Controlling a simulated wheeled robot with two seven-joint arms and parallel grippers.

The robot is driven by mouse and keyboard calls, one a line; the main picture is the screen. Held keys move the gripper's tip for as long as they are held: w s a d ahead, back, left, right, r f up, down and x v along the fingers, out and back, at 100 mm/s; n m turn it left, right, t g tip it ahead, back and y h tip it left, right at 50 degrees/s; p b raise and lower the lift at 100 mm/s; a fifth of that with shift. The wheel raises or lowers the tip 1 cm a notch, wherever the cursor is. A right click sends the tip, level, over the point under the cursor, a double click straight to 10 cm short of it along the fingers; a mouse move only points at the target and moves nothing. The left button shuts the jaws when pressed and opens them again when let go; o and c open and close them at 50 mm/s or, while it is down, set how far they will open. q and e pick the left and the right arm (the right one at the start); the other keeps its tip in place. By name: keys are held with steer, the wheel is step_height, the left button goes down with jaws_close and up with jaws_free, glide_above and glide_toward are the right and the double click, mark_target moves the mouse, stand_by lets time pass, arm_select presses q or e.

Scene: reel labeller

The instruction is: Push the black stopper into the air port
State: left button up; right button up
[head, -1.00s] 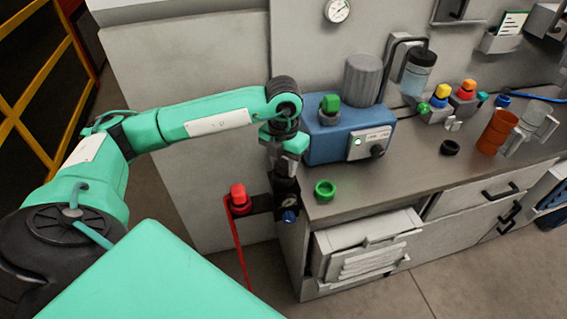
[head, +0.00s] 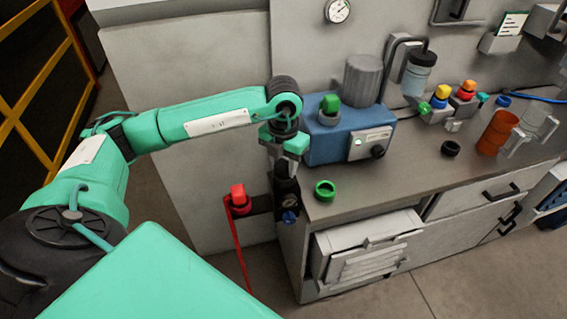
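My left gripper (head: 287,160) points down beside the left end of the bench, above a black fitting with a round gauge (head: 287,200) and a blue knob (head: 290,217). A dark piece (head: 284,169) shows right below the grey fingers. It may be the black stopper or part of the fitting; I cannot tell which. The air port cannot be made out; the gripper and the dark parts crowd that spot. Whether the fingers are open or shut is not clear at this size. My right gripper is not in view.
A blue machine (head: 350,140) stands right of the gripper on the bench (head: 410,180). A green ring (head: 325,190) lies near the bench edge, a black ring (head: 451,148) farther right. A red fixture (head: 239,198) with a red strap is left of the fitting.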

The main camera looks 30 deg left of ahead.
arm_select(q)
steer(key=o, duration=0.5)
steer(key=shift+f, duration=0.15)
steer(key=shift+r, duration=0.3)
step_height(320, 180, up, 13)
steer(key=b, duration=0.1)
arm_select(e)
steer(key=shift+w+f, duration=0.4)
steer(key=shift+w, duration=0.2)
arm_select(q)
steer(key=shift+r, duration=0.1)
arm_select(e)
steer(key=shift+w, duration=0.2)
